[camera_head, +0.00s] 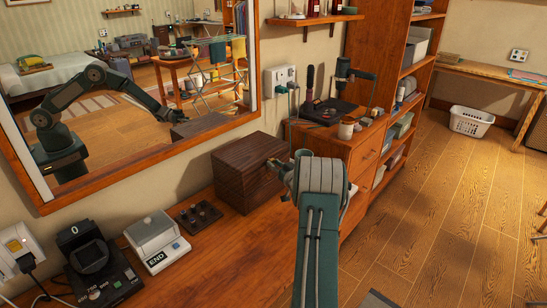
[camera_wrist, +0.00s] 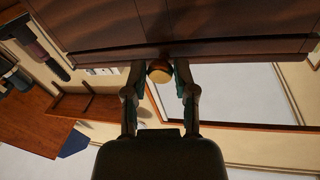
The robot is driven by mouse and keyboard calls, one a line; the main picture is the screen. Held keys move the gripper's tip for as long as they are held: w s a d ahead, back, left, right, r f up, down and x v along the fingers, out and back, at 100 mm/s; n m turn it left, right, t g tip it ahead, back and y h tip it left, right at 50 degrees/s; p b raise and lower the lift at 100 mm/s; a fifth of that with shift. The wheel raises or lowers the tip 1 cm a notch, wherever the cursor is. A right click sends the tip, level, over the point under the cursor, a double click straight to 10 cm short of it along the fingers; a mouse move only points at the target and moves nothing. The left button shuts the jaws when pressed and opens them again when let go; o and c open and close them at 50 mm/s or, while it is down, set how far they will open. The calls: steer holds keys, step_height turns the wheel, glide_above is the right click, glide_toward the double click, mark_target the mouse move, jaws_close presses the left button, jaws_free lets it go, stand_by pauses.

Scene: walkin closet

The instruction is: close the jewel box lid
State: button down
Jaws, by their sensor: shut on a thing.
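The jewel box (camera_head: 250,165) is a dark brown wooden box on the dresser under the mirror. Its top looks flat and level in the head view; I cannot tell whether a small gap stays under the lid. In the wrist view the dark box (camera_wrist: 190,25) fills the top, with a seam along its lower edge. A round brass-coloured knob (camera_wrist: 160,73) sticks out there. My gripper (camera_head: 276,164) is at the right side of the box. In the wrist view my gripper (camera_wrist: 159,80) has its two fingers on either side of the knob, shut on it.
The mirror (camera_head: 140,90) rises behind the box. A cabinet with a black stand (camera_head: 328,111) and a mug (camera_head: 346,128) is beyond my gripper.

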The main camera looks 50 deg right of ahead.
steer(key=shift+a+f+t, duration=0.15)
steer(key=shift+f+t, duration=0.25)
steer(key=shift+f, duration=0.85)
steer(key=shift+c, duration=2.3)
jaws_free()
steer(key=shift+w+d+r, duration=0.1)
steer(key=shift+d, duration=0.15)
steer(key=shift+a+r, duration=0.1)
steer(key=shift+r, duration=0.05)
steer(key=v, duration=1.2)
steer(key=shift+f, duration=0.25)
